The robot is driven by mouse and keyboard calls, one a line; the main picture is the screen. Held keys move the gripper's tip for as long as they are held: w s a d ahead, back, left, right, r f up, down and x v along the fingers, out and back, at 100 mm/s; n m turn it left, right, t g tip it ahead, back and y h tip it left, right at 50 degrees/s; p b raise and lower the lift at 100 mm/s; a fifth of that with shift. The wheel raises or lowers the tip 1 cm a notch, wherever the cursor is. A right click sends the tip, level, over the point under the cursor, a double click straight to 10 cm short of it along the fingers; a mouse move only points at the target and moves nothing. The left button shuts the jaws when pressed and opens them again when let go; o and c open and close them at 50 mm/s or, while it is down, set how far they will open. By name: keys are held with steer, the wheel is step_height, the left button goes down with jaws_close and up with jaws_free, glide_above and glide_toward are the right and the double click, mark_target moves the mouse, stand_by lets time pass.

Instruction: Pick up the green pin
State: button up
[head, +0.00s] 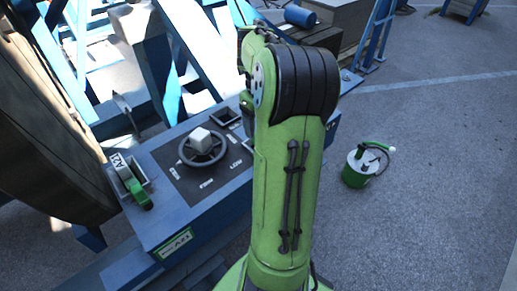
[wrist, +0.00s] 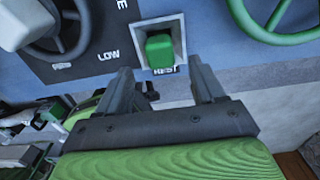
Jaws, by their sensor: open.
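A green block that looks like the green pin (wrist: 160,48) sits in a square, pale-rimmed socket (wrist: 141,30) marked REST in the wrist view. My gripper (wrist: 161,80) is open and empty, its two fingers spread either side of the line to the pin. The fingertips appear just below the socket in the picture, apart from the pin. In the head view my arm hides the gripper and this socket. Another green-ended piece (head: 139,193) lies in a pocket tagged A21 at the panel's left.
The blue control panel (head: 165,222) carries a dark handwheel (head: 203,148) with a pale knob. A green wheel (wrist: 290,36) is close at the wrist view's upper right. A green-and-white canister (head: 362,166) stands on the open floor to the right.

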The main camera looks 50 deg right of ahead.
steer(key=f, duration=0.5)
steer(key=shift+w+d+f, duration=0.15)
steer(key=shift+w+f, duration=0.1)
steer(key=shift+f, duration=0.05)
steer(key=shift+r, duration=0.1)
jaws_close()
steer(key=shift+r, duration=0.1)
step_height(320, 180, up, 29)
steer(key=p, duration=1.3)
